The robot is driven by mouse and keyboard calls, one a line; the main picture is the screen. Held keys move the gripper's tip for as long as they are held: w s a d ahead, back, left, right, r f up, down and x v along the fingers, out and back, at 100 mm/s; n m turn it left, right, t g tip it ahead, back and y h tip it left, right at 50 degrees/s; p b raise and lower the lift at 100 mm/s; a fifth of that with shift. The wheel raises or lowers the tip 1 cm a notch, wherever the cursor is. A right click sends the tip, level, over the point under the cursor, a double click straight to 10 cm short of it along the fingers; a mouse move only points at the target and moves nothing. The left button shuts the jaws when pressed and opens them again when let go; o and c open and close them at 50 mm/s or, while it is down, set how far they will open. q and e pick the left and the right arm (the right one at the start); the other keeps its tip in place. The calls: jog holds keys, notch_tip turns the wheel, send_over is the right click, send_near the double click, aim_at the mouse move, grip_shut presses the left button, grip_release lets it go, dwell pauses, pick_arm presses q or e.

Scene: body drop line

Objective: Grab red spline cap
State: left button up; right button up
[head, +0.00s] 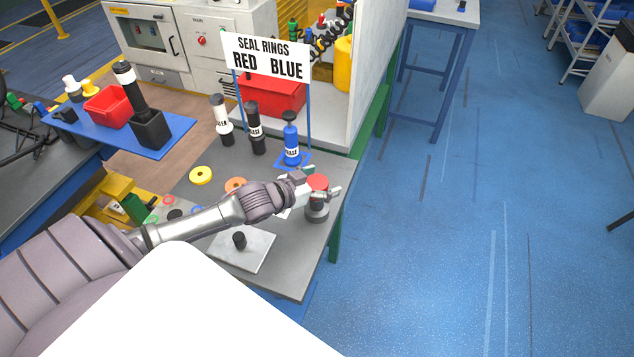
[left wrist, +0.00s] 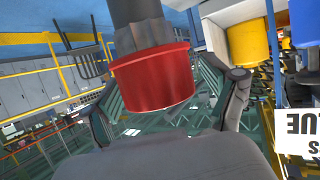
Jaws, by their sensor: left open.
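The red spline cap (head: 317,182) sits on top of a dark grey cylindrical part (head: 316,211) near the right edge of the grey bench. My left gripper (head: 322,191) is at the cap with its fingers open. In the left wrist view the red cap (left wrist: 152,82) is large, between the two spread fingers (left wrist: 168,112), with the dark shaft (left wrist: 140,18) behind it. I cannot tell whether a finger touches the cap. My right gripper is not in view.
A sign (head: 267,58) reads "SEAL RINGS RED BLUE". Behind the gripper stand a blue bottle (head: 291,138) and dark bottles (head: 255,128). A pale plate (head: 258,254) with a black knob lies in front. Several rings, including a yellow one (head: 201,176), lie left.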

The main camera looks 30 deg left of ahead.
pick_arm(q)
jog(key=shift+w+d+f, duration=0.1)
jog(key=shift+w+f, duration=0.05)
jog(key=shift+w, duration=0.15)
jog(key=shift+s, duration=0.1)
jog(key=shift+c, duration=0.4)
jog(key=c, duration=0.7)
